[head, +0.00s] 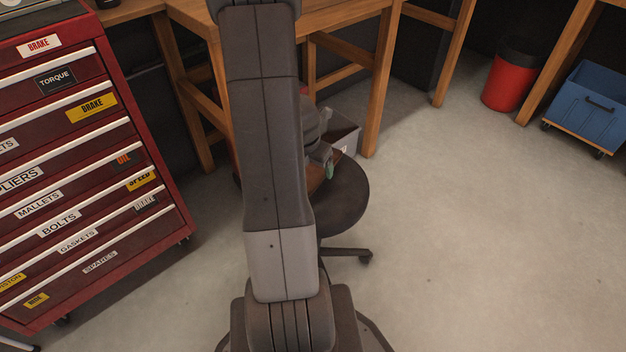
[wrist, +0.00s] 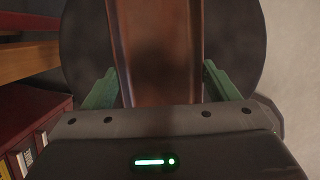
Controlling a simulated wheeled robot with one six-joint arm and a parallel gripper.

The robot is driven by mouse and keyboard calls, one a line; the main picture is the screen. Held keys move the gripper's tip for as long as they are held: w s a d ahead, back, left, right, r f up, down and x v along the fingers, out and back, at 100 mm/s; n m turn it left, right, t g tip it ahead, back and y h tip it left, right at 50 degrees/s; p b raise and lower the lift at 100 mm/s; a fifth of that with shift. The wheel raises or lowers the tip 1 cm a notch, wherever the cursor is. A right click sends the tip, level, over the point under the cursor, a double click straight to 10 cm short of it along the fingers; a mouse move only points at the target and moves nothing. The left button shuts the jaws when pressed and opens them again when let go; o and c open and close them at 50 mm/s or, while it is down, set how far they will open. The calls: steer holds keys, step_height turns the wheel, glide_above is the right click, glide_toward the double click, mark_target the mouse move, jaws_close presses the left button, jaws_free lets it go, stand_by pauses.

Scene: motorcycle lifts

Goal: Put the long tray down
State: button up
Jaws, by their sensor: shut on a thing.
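The long tray (wrist: 155,40) is reddish brown with raised side rims. In the wrist view it runs away from my gripper (wrist: 160,68), whose green fingers are shut on it, one at each side. The round dark stool seat (wrist: 235,45) lies beneath the tray. In the head view my arm hides most of the tray; a small brown part (head: 315,178) shows over the stool seat (head: 346,200), by my gripper (head: 328,166). I cannot tell whether the tray touches the seat.
A red tool cabinet (head: 90,185) with labelled drawers stands at the left. A wooden workbench (head: 345,15) is behind the stool, with a grey bin (head: 345,137) near its leg. A red bin (head: 508,82) and a blue cart (head: 590,105) stand back right. The right floor is clear.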

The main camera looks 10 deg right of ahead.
mark_target(313, 172)
steer(key=shift+f+b, duration=1.15)
steer(key=shift+f, duration=0.85)
steer(key=shift+r, duration=0.1)
steer(key=o, duration=1.1)
steer(key=shift+c, duration=0.2)
steer(key=p+v, duration=0.6)
steer(key=v, duration=0.6)
steer(key=shift+s, duration=0.15)
